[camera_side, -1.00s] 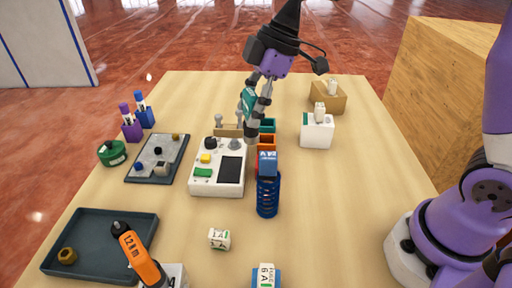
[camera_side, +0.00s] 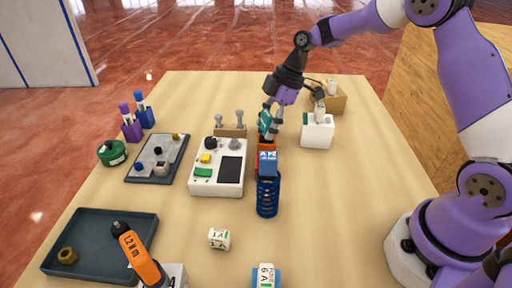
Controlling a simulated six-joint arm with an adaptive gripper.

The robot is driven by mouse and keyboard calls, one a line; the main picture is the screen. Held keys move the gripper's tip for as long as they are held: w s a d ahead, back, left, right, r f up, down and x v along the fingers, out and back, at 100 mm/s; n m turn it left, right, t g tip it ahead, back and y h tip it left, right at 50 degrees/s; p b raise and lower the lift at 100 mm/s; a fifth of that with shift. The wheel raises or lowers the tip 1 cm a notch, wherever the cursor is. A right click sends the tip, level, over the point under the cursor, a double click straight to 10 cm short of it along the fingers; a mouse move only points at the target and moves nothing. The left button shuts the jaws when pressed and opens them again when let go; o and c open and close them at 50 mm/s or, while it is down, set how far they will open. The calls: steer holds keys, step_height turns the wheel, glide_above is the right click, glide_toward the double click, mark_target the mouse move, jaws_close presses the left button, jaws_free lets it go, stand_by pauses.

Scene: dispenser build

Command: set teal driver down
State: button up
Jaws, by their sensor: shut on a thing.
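The teal driver (camera_side: 265,122) is between the fingers of my gripper (camera_side: 272,119), which is shut on it. It stands roughly upright, just behind the orange holder (camera_side: 266,145). The teal holder behind the orange one is hidden by the driver and fingers, so I cannot tell whether the driver is inside it or touching it. The blue driver (camera_side: 268,158) stands in a blue coil holder (camera_side: 267,198) in front of the orange one. The orange driver (camera_side: 140,258) leans at the front left over a white block.
A white control box (camera_side: 230,177) stands just left of the holders. White (camera_side: 317,132) and tan (camera_side: 333,100) blocks stand to the right and back. Dark trays (camera_side: 90,228) and pen cups (camera_side: 132,132) are left.

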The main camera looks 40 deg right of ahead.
steer(key=shift+f, duration=0.15)
steer(key=o, duration=1.3)
steer(key=shift+c, duration=0.2)
steer(key=s+r+m, duration=0.3)
steer(key=s+r, duration=0.1)
steer(key=r, duration=1.1)
steer(key=s+f+m+t+h, duration=0.3)
steer(key=s+m, duration=0.7)
steer(key=s, duration=0.5)
steer(key=shift+s+m+t+h, duration=0.3)
steer(key=shift+s+t+h, duration=0.1)
steer(key=shift+h, duration=0.2)
